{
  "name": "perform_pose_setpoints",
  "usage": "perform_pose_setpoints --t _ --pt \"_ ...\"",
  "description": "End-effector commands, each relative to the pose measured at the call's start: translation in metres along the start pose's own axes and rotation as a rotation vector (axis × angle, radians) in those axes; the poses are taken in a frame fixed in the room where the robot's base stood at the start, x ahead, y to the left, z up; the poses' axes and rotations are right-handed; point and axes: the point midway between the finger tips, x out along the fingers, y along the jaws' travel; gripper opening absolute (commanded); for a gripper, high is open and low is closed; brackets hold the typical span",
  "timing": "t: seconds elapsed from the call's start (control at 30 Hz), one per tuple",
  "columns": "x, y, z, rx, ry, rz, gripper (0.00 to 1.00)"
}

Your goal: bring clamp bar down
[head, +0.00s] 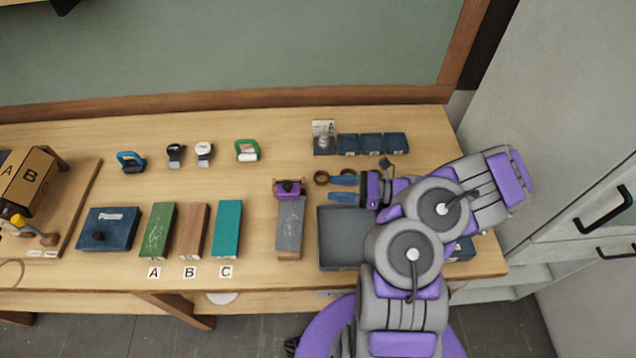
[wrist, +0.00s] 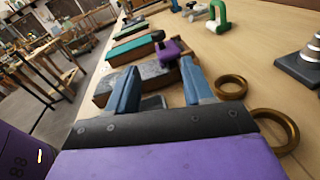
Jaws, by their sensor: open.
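A purple clamp piece (head: 288,188) with a dark knob sits at the far end of a grey block (head: 290,225) on the bench. It also shows in the wrist view (wrist: 172,50), beyond my fingertips. I cannot make out clearly which part is the clamp bar or how far it is raised. My gripper (head: 331,188) is open, its two blue fingers pointing left toward the clamp piece with a gap between. In the wrist view my gripper (wrist: 158,68) has nothing between its fingers; part of the grey block (wrist: 150,80) shows behind them.
Brass rings (wrist: 230,87) lie to the right of my fingers. A grey tray (head: 340,238) stands right of the block, partly under my arm. Teal (head: 227,228), brown (head: 194,230) and green (head: 158,230) blocks lie left. Bare bench lies between the teal and grey blocks.

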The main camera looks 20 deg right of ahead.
Motion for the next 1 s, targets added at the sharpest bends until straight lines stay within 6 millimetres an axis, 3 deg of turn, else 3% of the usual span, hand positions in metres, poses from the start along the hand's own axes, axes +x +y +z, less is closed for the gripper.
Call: perform_pose_setpoints --t 0.1,0.3,0.87,1.0 --pt "-0.017 0.0 0.0 0.002 0.001 -0.002 0.51" --pt "-0.03 0.0 0.0 0.001 0.0 0.0 0.51" --pt "-0.031 0.0 0.0 0.0 -0.001 0.001 0.51" --pt "-0.021 0.003 0.012 -0.037 0.004 0.038 0.51"
